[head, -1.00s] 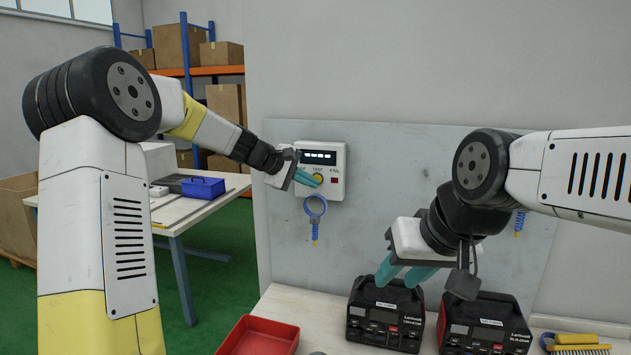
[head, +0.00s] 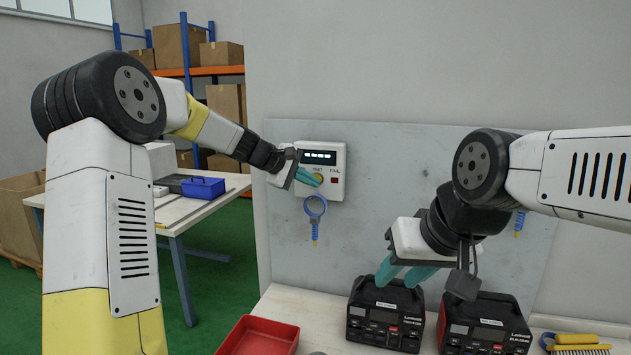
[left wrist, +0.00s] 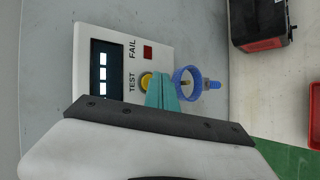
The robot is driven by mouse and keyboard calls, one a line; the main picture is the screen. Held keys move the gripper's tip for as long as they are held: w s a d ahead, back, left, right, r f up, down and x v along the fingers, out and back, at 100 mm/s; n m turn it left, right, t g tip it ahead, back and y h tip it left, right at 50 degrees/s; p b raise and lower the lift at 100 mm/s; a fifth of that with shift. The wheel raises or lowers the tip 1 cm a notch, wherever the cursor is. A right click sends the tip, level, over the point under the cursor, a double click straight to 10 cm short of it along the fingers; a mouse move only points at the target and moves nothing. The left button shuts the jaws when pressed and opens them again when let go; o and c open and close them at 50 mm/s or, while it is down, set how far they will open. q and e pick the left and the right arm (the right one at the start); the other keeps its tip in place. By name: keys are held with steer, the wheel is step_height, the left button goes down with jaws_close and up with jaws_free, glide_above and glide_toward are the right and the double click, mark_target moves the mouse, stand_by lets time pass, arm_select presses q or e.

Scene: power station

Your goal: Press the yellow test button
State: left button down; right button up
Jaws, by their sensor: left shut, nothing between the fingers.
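The yellow test button (head: 319,176) sits on a white wall panel (head: 337,188) with a dark display and a red square marked FAIL. In the left wrist view the yellow button (left wrist: 146,82) shows beside the word TEST, partly covered by my fingertips. My left gripper (head: 314,181) is shut and empty, its teal fingertips at the button; I cannot tell whether they touch it. It also shows in the left wrist view (left wrist: 161,88). My right gripper (head: 398,273) hangs in front of the board, above the black devices, with its teal fingers apart and nothing between them.
A blue ring tool (head: 315,208) hangs on the grey board just below the panel. Two black and red devices (head: 386,312) (head: 486,322) and a red tray (head: 262,337) stand on the bench below. A brush (head: 577,340) lies at the right. A table stands at the left.

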arm_select(q)
steer(key=shift+w+d, duration=0.1)
steer(key=shift+w, duration=0.25)
stand_by(0.5)
stand_by(0.3)
steer(key=shift+s+a, duration=0.25)
steer(key=shift+s, duration=0.5)
steer(key=shift+s, duration=0.1)
steer(key=shift+s+a, duration=0.25)
steer(key=shift+s, duration=0.5)
steer(key=shift+s+a, duration=0.25)
steer(key=shift+s, duration=0.55)
steer(key=shift+s+a, duration=0.25)
steer(key=shift+s, duration=0.5)
